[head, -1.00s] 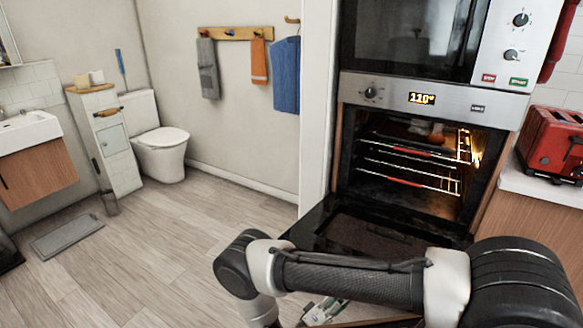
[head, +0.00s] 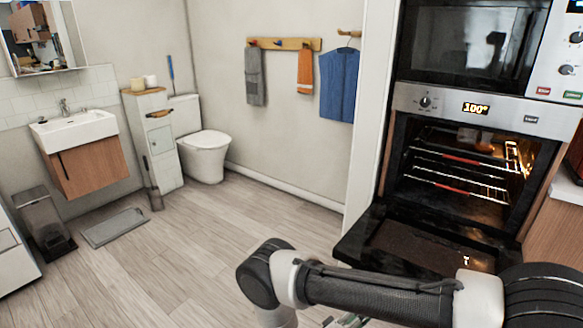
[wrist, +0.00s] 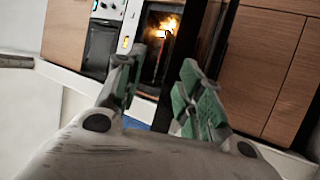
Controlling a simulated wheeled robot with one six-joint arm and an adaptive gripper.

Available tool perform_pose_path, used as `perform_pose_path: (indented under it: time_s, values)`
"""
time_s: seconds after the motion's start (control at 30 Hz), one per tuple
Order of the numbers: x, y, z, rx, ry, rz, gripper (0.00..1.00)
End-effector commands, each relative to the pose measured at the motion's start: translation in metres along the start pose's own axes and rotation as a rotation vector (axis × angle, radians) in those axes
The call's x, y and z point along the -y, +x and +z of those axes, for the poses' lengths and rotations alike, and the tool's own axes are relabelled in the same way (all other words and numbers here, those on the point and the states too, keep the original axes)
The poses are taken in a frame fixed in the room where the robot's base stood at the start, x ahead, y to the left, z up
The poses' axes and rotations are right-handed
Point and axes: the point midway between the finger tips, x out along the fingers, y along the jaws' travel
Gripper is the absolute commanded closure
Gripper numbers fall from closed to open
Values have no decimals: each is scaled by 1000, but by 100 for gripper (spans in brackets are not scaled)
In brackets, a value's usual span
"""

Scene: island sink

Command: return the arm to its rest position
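My arm (head: 375,290) stretches across the lower right of the head view, with its elbow bent downward at the left end. A small part of my gripper shows at the bottom edge of that view, and the rest is cut off. In the wrist view my gripper (wrist: 160,92) has its two green-padded fingers apart, with nothing between them. Beyond the fingers are the lit oven and wooden cabinet fronts, tilted in the picture.
The oven (head: 470,165) is lit and reads 100°, with its door (head: 415,245) folded down near my arm. A toilet (head: 205,150), sink (head: 75,130) and bin (head: 42,220) stand at the left. A grey mat (head: 114,228) lies on the otherwise clear middle floor.

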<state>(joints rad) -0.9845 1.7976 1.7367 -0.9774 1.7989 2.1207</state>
Motion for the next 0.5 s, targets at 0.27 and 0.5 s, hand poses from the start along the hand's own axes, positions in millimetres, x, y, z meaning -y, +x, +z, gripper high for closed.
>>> perform_pose_path:
  time_s: [0.27,0.5]
  values:
    - [-12,8,-11,68,-27,-18,63]
    - [-31,22,-26,167,-72,-51,63]
